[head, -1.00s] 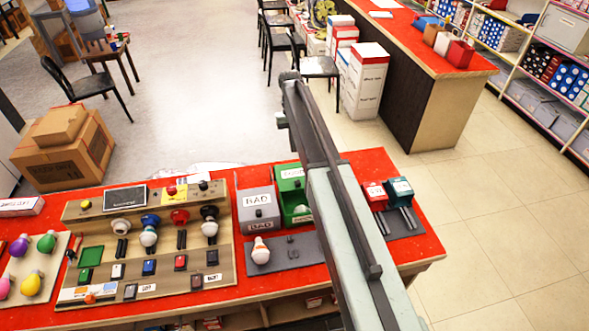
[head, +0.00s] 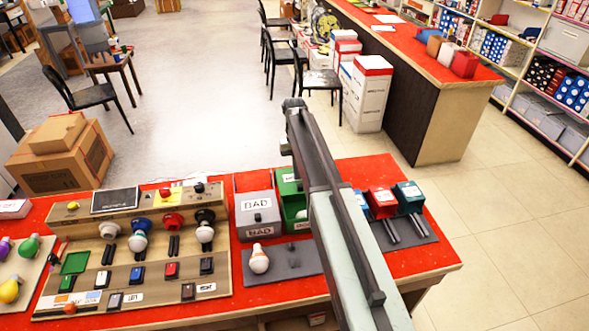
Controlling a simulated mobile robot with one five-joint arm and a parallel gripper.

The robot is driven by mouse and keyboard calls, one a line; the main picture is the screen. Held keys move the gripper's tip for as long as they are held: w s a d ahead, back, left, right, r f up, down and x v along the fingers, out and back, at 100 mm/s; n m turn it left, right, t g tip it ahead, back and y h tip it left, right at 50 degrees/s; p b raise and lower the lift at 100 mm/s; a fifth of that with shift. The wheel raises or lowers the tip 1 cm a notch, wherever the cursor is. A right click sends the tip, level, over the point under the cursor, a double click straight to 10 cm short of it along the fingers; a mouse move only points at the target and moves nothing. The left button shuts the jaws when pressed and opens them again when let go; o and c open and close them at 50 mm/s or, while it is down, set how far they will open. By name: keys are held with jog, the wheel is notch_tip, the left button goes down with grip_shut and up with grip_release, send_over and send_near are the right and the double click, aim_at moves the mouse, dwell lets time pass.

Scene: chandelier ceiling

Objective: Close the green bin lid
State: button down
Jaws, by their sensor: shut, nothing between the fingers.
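The green bin (head: 288,187) stands on the red counter, just right of the grey box marked BAD. My arm crosses in front of its right side. A green panel with a pale label shows at its back and an open-looking inside in front, so its lid seems raised, but the arm hides part of it. My arm runs from the bottom right up past the bin, and its dark far end shows above and behind the bin. I cannot make out my gripper's fingers.
The grey BAD box (head: 258,216) stands close on the left, with a white bulb (head: 259,259) on a dark mat in front. Red (head: 381,201) and teal (head: 408,196) devices stand to the right. A wooden switch panel (head: 135,258) fills the left. The counter's right end (head: 432,268) is bare.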

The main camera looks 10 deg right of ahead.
jog(key=s, duration=0.2)
jog(key=shift+s+r, duration=0.35)
jog(key=shift+s, duration=0.05)
jog(key=shift+f, duration=0.1)
jog(key=s, duration=1.1)
jog(key=shift+s, duration=0.1)
